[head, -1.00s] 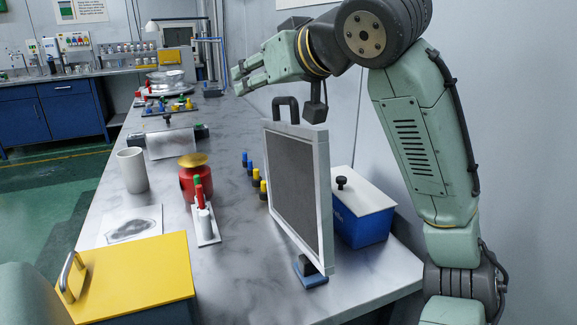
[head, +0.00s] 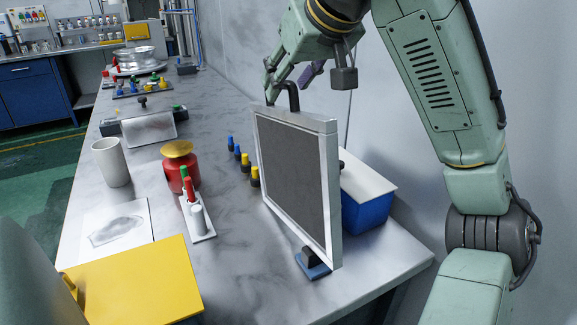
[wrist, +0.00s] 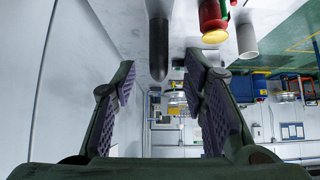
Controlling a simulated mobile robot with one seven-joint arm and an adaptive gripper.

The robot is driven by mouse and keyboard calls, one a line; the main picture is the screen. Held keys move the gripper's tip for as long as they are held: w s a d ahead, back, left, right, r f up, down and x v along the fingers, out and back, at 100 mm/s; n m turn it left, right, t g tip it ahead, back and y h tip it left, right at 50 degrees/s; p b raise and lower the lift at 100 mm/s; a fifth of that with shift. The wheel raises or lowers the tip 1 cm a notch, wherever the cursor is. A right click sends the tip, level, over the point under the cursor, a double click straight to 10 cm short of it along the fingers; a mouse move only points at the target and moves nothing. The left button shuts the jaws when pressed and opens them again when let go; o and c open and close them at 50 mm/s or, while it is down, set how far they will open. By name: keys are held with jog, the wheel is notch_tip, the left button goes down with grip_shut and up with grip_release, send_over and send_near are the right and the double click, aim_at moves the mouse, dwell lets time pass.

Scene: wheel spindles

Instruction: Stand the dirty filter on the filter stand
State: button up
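The filter is an upright panel with a dark grey face (head: 297,165), a pale frame and a black handle on top. A blue foot with a black block (head: 313,265) shows under its near lower corner; it may be part of the filter stand, but I cannot tell. In the wrist view my gripper (wrist: 160,95) is open, and the dark handle (wrist: 158,50) shows in the gap between the fingers.
A blue box with a white lid (head: 366,205) stands behind the filter near the wall. Left of it are blue and yellow pegs (head: 245,163), a red weight (head: 179,170), a white rack (head: 198,218), a mug (head: 111,162) and a yellow lid (head: 140,280).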

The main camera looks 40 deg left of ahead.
jog(key=p+x, duration=0.1)
jog(key=x, duration=0.4)
jog(key=shift+w+a+f+p, duration=0.1)
jog(key=shift+a+p, duration=0.05)
jog(key=shift+p, duration=0.15)
grip_shut()
dwell(0.9)
